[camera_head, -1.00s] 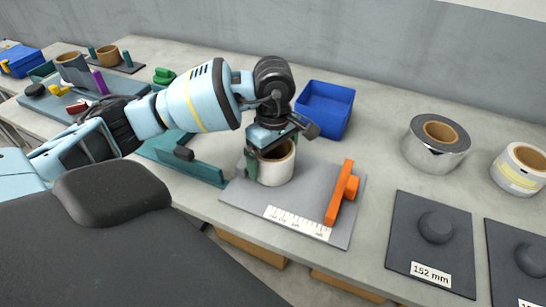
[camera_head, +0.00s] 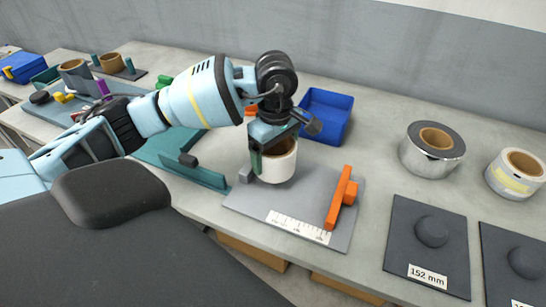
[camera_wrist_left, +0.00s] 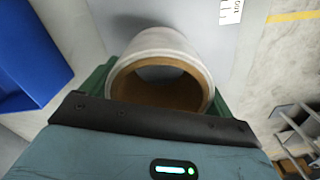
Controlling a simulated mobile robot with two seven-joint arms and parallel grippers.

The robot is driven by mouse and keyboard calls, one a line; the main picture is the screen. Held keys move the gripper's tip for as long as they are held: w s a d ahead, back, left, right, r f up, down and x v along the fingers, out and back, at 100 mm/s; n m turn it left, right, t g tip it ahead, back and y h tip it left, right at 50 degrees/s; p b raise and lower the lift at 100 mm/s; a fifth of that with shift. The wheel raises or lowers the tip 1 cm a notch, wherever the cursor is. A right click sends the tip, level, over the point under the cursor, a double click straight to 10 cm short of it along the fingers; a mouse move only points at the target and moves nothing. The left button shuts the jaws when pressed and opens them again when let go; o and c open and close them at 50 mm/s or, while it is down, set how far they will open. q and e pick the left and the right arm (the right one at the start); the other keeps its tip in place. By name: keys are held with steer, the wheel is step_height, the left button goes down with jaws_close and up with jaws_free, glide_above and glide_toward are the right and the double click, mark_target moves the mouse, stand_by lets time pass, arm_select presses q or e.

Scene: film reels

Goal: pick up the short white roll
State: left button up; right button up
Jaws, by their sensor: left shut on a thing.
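The short white roll (camera_head: 279,165) with its brown core is in my left gripper (camera_head: 272,150), over the grey measuring board (camera_head: 250,204). The gripper points down, with its green fingers on either side of the roll's wall. The left wrist view shows the roll (camera_wrist_left: 163,45) between the two green fingers, its open brown core facing the camera. The roll is upright and looks slightly above the board, though the gap is hard to judge. My right gripper is not in view.
An orange stop (camera_head: 341,199) stands on the board's right side. A blue bin (camera_head: 327,114) is behind. A silver roll (camera_head: 431,160), another white roll (camera_head: 512,180) and dark pads, one labelled 152 mm (camera_head: 398,222), are to the right. A teal fixture (camera_head: 190,172) is close on the left.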

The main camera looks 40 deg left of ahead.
arm_select(q)
steer(key=s+d+r+p, duration=0.1)
steer(key=s+d+p, duration=0.3)
steer(key=s, duration=1)
steer(key=d, duration=0.3)
steer(key=shift+s+r, duration=0.2)
steer(key=shift+r, duration=0.2)
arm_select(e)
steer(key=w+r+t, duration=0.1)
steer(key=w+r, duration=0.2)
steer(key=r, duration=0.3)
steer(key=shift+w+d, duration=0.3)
